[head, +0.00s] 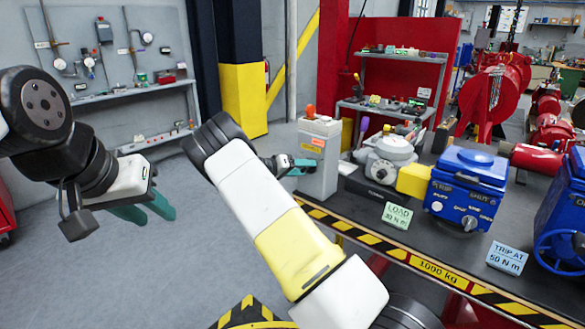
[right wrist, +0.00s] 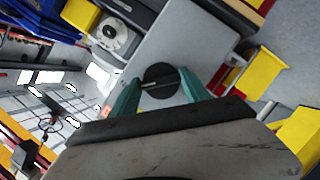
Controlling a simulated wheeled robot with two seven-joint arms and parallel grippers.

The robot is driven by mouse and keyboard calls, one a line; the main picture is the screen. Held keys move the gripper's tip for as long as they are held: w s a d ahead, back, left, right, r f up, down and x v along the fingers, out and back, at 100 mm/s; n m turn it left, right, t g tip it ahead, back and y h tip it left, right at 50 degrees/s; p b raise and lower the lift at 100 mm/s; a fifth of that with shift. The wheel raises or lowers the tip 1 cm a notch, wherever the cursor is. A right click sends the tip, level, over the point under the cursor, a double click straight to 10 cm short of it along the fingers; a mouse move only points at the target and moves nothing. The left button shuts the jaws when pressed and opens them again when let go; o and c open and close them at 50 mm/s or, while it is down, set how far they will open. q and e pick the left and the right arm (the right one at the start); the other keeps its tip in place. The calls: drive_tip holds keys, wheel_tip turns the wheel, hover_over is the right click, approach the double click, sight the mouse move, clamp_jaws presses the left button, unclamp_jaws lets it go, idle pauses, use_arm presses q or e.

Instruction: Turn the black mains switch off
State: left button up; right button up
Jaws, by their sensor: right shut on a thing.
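The black mains switch (right wrist: 161,76) is a round dark knob with a light line across it, on a face of the grey box (right wrist: 205,38). In the right wrist view it lies between the two teal fingertips of my right gripper (right wrist: 160,88), which is shut on it. In the head view the grey box (head: 319,165) stands at the left end of the bench with an orange lamp on top. My right gripper (head: 292,166) reaches its left side there, and the switch is not visible. My left gripper (head: 150,212) hangs empty over the floor, its teal fingers apart.
The bench (head: 335,222) with a striped edge holds a grey dial unit (head: 390,150), a yellow block (head: 413,181), a blue actuator (head: 466,188) and label cards. A shelf (head: 395,100) stands behind. The floor on the left is clear.

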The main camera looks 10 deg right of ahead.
drive_tip(key=shift+f, duration=0.1)
drive_tip(key=n, duration=0.1)
drive_tip(key=n+h, duration=0.1)
drive_tip(key=n, duration=0.1)
drive_tip(key=shift+a+f+g+h, duration=0.1)
drive_tip(key=shift+g+h, duration=0.2)
drive_tip(key=n+h, duration=0.1)
drive_tip(key=n, duration=0.3)
drive_tip(key=shift+f+h, duration=0.15)
drive_tip(key=shift+h, duration=0.25)
drive_tip(key=n, duration=0.2)
drive_tip(key=n+t+h, duration=0.1)
drive_tip(key=n, duration=0.2)
drive_tip(key=shift+h, duration=0.3)
drive_tip(key=shift+f+n+t+h, duration=0.15)
drive_tip(key=shift+n+t, duration=0.3)
drive_tip(key=shift+n, duration=0.7)
drive_tip(key=shift+n+t+h, duration=0.15)
drive_tip(key=shift+n+t, duration=0.3)
drive_tip(key=shift+n, duration=1)
drive_tip(key=o, duration=1.4)
